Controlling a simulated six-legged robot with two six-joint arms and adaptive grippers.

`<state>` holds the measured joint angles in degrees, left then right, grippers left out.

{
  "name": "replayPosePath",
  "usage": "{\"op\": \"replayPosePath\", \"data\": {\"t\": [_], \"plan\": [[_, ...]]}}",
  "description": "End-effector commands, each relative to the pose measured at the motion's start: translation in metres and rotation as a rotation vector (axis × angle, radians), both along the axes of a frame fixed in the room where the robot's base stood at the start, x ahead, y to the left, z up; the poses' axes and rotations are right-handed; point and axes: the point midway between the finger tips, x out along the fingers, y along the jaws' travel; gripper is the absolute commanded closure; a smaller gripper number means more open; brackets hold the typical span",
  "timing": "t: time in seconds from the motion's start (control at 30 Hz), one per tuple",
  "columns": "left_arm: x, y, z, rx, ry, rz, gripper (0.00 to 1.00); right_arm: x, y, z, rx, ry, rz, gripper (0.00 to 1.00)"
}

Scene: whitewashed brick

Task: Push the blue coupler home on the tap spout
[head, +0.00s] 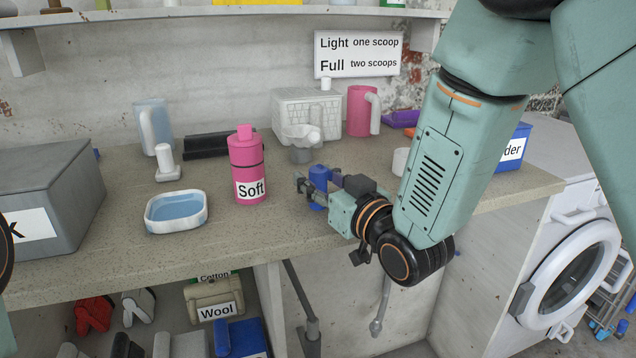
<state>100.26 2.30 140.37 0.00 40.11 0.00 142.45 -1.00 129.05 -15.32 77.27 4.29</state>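My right gripper (318,188) is low over the counter, just right of the pink Soft bottle. A small blue item (319,174) shows between and behind its dark fingers. It may be the blue coupler, but the fingers cover much of it. I cannot tell whether they are shut on it or only around it. I cannot make out the tap spout with certainty. A grey pipe with a rounded end (377,326) hangs below the counter's front edge, under my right forearm. My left gripper is out of view.
The pink bottle (248,188) stands close left of the gripper. A blue-filled dish (176,198) and grey box (50,185) are left. The washing machine (575,260) is right. The front counter strip is clear.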

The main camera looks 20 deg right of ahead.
Motion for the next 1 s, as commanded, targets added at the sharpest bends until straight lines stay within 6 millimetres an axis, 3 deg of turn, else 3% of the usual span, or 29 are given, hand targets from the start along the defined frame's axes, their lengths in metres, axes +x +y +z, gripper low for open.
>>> {"op": "replayPosePath", "data": {"t": [0.47,0.8,1.0], "plan": [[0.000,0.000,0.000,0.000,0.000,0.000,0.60,0.000,0.000,0.000,0.000,-0.001,0.000,1.00],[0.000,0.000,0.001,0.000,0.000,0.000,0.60,0.000,0.000,0.003,0.001,-0.003,0.000,1.00],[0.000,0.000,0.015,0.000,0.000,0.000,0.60,0.000,0.000,0.034,0.000,-0.006,0.000,1.00]]}}
